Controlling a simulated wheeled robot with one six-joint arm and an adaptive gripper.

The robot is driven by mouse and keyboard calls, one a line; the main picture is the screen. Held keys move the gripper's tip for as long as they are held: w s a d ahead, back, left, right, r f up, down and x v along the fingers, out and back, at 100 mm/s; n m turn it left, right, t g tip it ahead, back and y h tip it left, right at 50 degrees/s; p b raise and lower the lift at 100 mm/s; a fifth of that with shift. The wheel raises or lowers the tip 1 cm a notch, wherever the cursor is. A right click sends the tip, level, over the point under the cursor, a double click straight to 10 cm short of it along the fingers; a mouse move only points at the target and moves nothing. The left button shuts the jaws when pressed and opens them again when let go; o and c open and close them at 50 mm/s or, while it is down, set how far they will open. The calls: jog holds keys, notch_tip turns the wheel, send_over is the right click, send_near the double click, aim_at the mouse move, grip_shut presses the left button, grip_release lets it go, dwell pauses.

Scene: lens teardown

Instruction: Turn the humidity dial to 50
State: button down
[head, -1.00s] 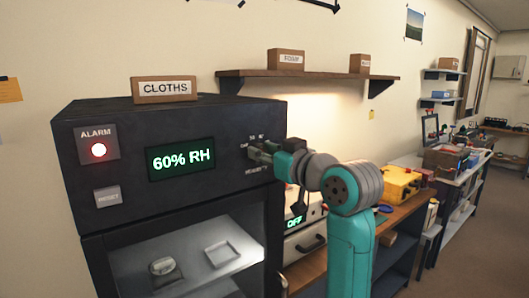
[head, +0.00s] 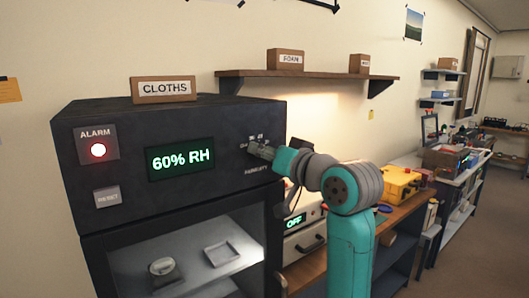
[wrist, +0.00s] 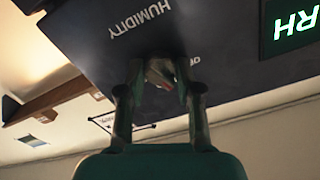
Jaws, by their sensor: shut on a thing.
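The black cabinet (head: 230,172) stands at the left in the head view. Its green display (head: 181,158) reads 60% RH, and the red alarm light (head: 99,149) glows. My gripper (head: 257,149) is at the humidity dial on the right of the front panel. In the wrist view my gripper (wrist: 160,75) is shut on the dial (wrist: 160,74), just beside the upside-down HUMIDITY label (wrist: 142,18). The fingers hide most of the dial, and I cannot read where its pointer stands.
A reset button (head: 107,197) is below the alarm light. A CLOTHS box (head: 164,90) sits on the cabinet top. A shelf (head: 310,74) is on the wall behind. A device reading OFF (head: 294,222) and a yellow case (head: 401,183) stand on the bench at the right.

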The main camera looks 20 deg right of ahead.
jog(key=c, duration=0.8)
grip_release()
jog(key=shift+o, duration=0.2)
jog(key=v, duration=1.2)
